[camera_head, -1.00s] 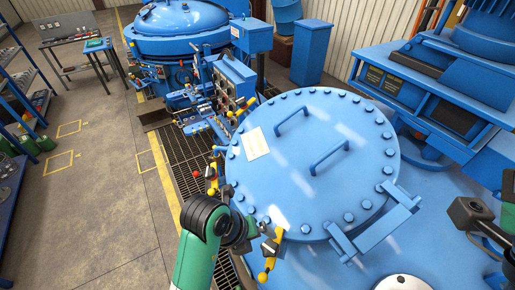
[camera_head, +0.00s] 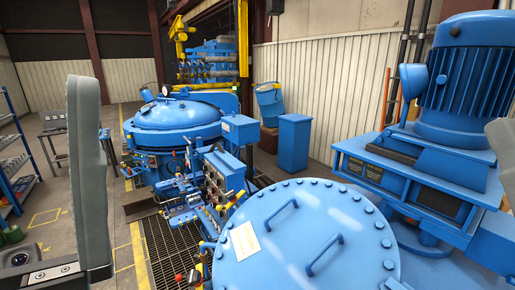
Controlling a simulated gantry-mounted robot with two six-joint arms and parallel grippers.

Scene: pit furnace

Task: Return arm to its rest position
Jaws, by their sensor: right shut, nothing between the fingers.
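A pale grey piece (camera_head: 502,150) at the right edge appears to belong to my right arm. My right gripper barely shows; it is shut with nothing in it, and I cannot make out its fingertips. A tall grey slab (camera_head: 88,180) stands close to the camera on the left, with a dark part with a round lens (camera_head: 20,260) at its foot; these look like parts of mine. No arm shows over the bolted blue lid (camera_head: 310,235).
The blue lid has two handles and a pale label (camera_head: 245,240). Behind it are a control box (camera_head: 222,172), a second round blue furnace (camera_head: 178,115) and a blue cabinet (camera_head: 293,145). A large blue motor (camera_head: 462,80) stands at the right.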

